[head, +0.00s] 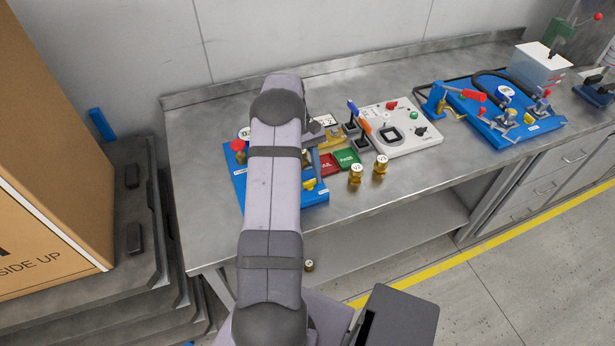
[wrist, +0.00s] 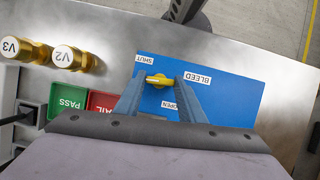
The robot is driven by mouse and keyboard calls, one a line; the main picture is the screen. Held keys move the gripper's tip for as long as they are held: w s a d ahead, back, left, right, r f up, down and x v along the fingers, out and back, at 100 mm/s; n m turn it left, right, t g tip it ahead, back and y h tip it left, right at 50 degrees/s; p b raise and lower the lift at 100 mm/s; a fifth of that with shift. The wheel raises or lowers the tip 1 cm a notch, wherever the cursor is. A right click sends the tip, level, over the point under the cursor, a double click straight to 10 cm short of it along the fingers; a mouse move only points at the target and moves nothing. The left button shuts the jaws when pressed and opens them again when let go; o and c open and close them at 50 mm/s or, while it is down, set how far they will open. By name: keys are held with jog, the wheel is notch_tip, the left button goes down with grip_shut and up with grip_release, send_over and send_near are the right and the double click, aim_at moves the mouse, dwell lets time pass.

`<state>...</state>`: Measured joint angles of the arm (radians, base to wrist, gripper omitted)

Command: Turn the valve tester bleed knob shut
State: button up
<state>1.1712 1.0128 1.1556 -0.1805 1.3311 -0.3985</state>
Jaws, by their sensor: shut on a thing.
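The bleed knob (wrist: 158,80) is a small yellow bar handle on the blue tester panel (wrist: 228,98), in the wrist view. It lies nearly crosswise in the picture. A SHUT label (wrist: 146,60) is just above it, an OPEN label (wrist: 170,106) below it and a BLEED label (wrist: 197,78) to its right. My gripper (wrist: 158,88) is shut on the knob, with one blue-grey finger at each end. In the head view my arm covers the middle of the blue panel (head: 236,183); a yellow part (head: 309,184) shows at its right edge.
Green PASS (wrist: 68,104) and red FAIL (wrist: 101,103) trays lie left of the panel. Brass valves V3 (wrist: 24,49) and V2 (wrist: 75,58) stand beyond them. In the head view, a white control box (head: 400,128) and another blue station (head: 505,112) stand right.

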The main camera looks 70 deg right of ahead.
jog(key=shift+m+t, duration=0.3)
jog(key=shift+m, duration=0.3)
jog(key=o, duration=1)
jog(key=shift+o, duration=0.2)
jog(key=b+v, duration=0.2)
jog(key=v, duration=0.3)
jog(key=shift+d, duration=0.2)
jog(key=shift+v, duration=1.15)
jog(key=shift+a, duration=0.1)
